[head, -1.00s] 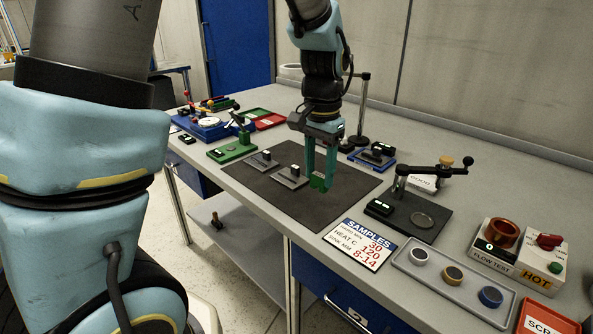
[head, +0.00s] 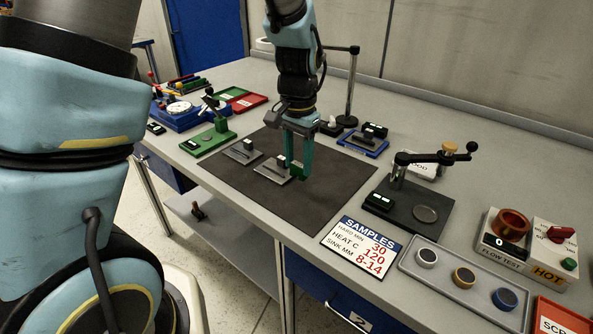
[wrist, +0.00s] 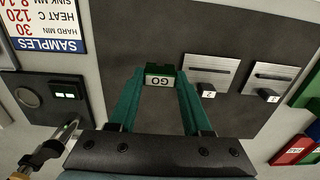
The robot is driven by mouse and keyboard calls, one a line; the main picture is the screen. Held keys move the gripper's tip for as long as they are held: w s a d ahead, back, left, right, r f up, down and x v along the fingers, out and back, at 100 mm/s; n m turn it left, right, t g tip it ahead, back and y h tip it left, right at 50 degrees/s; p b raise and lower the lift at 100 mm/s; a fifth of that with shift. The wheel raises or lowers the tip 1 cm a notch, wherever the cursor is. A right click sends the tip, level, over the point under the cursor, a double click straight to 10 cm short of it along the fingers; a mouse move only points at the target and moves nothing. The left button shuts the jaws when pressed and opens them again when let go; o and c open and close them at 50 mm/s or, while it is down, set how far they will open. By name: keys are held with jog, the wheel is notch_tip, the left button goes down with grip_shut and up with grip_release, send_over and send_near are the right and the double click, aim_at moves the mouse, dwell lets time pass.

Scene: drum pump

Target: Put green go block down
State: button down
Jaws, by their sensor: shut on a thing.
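A green block labelled GO (wrist: 159,78) is between the fingertips of my gripper (wrist: 160,76) in the wrist view. My gripper is shut on it, with its teal fingers pointing down. In the head view the block (head: 298,171) shows low at the fingertips of my gripper (head: 298,174), over the dark mat (head: 325,196). Whether the block touches the mat I cannot tell. It is just right of the nearer of two grey metal plates (head: 270,174).
The other grey plate (head: 240,154) lies to the left on the mat. A samples card (head: 362,243), a lever press (head: 408,206) and a tray of round samples (head: 462,285) stand to the right. The mat's front and right parts are clear.

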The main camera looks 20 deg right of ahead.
aim_at(298, 165)
jog(key=shift+f+p, duration=0.3)
jog(key=shift+f, duration=1.75)
jog(key=shift+f, duration=0.15)
jog(key=shift+c, duration=1.7)
grip_release()
notch_tip(298, 165, up, 11)
jog(key=shift+r+b, duration=0.1)
jog(key=shift+b, duration=0.65)
jog(key=shift+r, duration=0.6)
jog(key=shift+a, duration=0.1)
